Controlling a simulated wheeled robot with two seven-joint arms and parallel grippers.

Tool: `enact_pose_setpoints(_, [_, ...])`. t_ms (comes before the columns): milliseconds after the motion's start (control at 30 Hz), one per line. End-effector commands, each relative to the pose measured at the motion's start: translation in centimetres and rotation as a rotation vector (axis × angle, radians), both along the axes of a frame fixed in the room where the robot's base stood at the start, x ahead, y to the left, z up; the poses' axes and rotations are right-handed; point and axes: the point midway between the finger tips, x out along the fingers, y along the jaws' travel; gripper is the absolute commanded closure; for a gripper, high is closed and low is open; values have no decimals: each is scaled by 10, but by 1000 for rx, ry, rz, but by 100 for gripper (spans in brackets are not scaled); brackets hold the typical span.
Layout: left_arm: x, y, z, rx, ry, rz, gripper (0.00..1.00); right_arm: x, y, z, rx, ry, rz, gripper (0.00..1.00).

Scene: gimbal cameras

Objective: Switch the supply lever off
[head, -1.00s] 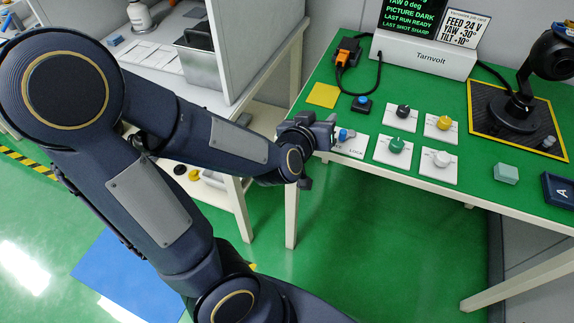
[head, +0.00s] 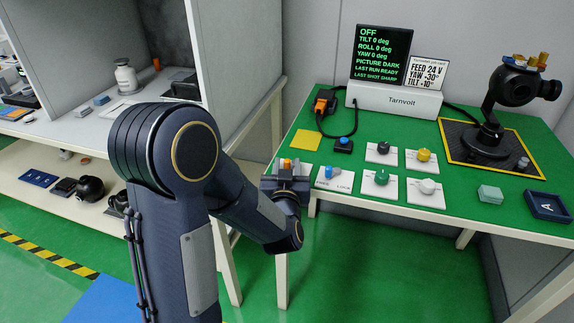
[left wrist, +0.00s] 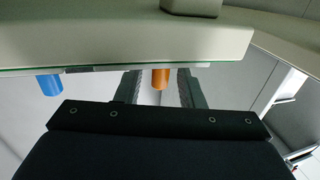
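An orange knob (head: 286,163), probably the supply lever, shows at the table's front left corner; its label is not readable. My left gripper (head: 287,178) is at that corner and hides the knob's base. In the left wrist view the orange knob (left wrist: 160,78) lies between the two open fingers (left wrist: 160,88), with a gap on each side. A blue lever (head: 333,171) sits on the white FREE/LOCK plate beside my gripper; its blue end also shows in the left wrist view (left wrist: 48,84). The screen (head: 381,55) reads OFF at the top. My right gripper is not in view.
Several knobs on white plates, such as the green one (head: 381,178), stand right of the FREE/LOCK plate. A blue button (head: 343,143) and an orange-and-black connector (head: 324,103) are behind. A camera gimbal (head: 507,95) stands at right. A grey cabinet is left.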

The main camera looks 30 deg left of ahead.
Motion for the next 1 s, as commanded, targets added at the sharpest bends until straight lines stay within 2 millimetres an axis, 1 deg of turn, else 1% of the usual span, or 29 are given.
enact_pose_setpoints(33, [4,3,-1,1,0,2,65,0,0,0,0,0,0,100])
enact_pose_setpoints(133, [10,6,-1,0,1,1,65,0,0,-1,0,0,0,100])
enact_pose_setpoints(400, [11,6,0,-1,2,0,65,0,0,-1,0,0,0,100])
enact_pose_setpoints(467, [11,6,0,-1,2,0,72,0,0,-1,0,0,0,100])
enact_pose_setpoints(667, [11,6,0,0,1,0,98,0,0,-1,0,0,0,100])
enact_pose_setpoints(700, [11,6,0,0,1,0,100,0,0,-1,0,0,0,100])
enact_pose_setpoints(833, [11,7,-1,-2,-1,-9,100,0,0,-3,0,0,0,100])
enact_pose_setpoints(1000, [11,12,-3,-3,-6,-94,100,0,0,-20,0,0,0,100])
